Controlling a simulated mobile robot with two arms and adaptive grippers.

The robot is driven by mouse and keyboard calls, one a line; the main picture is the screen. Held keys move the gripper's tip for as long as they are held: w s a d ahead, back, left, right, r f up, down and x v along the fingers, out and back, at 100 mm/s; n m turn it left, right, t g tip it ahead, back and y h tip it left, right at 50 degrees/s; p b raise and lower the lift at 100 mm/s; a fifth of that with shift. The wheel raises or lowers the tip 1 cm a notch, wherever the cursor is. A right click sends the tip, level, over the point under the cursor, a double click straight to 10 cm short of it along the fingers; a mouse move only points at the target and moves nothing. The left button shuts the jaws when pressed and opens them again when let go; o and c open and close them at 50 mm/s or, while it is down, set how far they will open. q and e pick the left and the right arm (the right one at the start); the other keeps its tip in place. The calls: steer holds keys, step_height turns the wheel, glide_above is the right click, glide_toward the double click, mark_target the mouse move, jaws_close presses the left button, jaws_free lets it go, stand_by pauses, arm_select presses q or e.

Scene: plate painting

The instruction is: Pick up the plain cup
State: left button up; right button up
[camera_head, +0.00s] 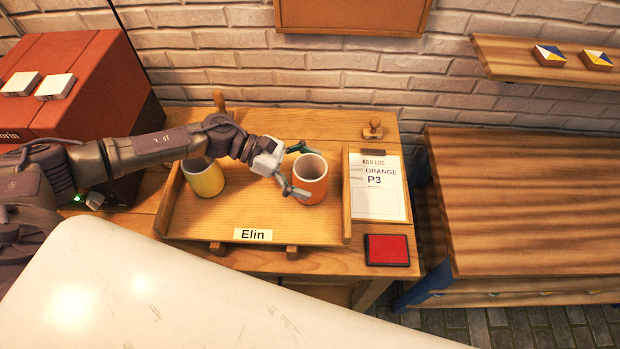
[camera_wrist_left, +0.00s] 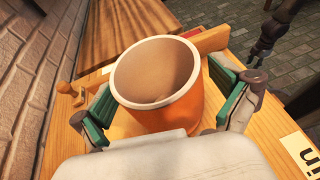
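An orange cup (camera_head: 312,180) with a pale rim stands upright on the right side of a wooden tray (camera_head: 262,222) labelled Elin. A yellow cup (camera_head: 204,178) stands on the tray's left side, partly behind my left arm. No pattern shows on the visible side of either cup. My left gripper (camera_head: 293,168) is open, with its fingers on either side of the orange cup. In the left wrist view the orange cup (camera_wrist_left: 160,85) sits between the green finger pads, with a visible gap at the right finger.
A clipboard sheet (camera_head: 378,190) reads ORANGE, P3. A red ink pad (camera_head: 387,250) and a wooden stamp (camera_head: 373,130) lie near it. A red-brown box (camera_head: 75,90) stands at the left. A wooden bench (camera_head: 530,200) is at the right.

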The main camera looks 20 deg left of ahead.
arm_select(q)
steer(key=c, duration=1.2)
